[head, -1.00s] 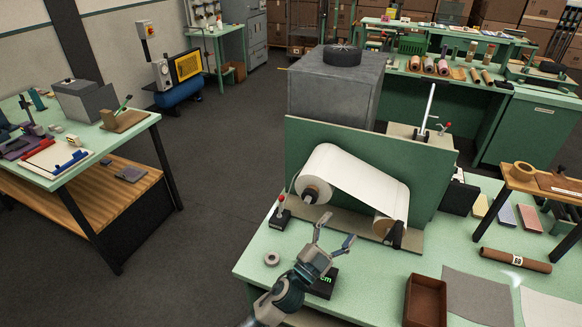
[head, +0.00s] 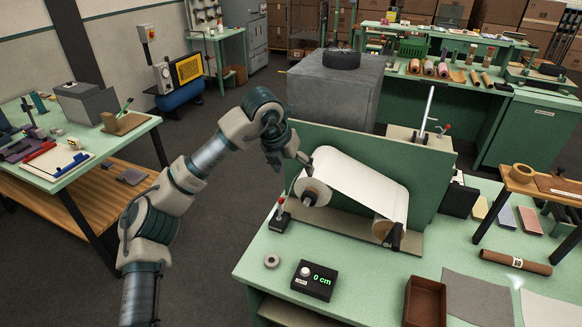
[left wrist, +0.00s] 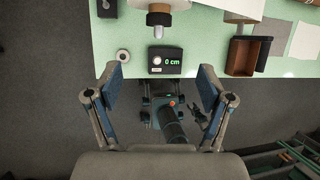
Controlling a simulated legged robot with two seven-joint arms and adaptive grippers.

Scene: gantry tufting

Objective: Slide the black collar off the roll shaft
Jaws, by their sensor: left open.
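The white roll (head: 345,178) is mounted before a green panel, its core and pale shaft end (head: 308,198) facing me. The shaft end also shows in the left wrist view (left wrist: 158,32). My right gripper is not in view.
A grey ring (head: 271,262) and a black display reading 0 cm (head: 314,281) lie on the green bench. A small red-tipped lever (head: 280,214) stands left of the roll. A brown tray (head: 425,301) is at the front right. Floor is clear left of the bench.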

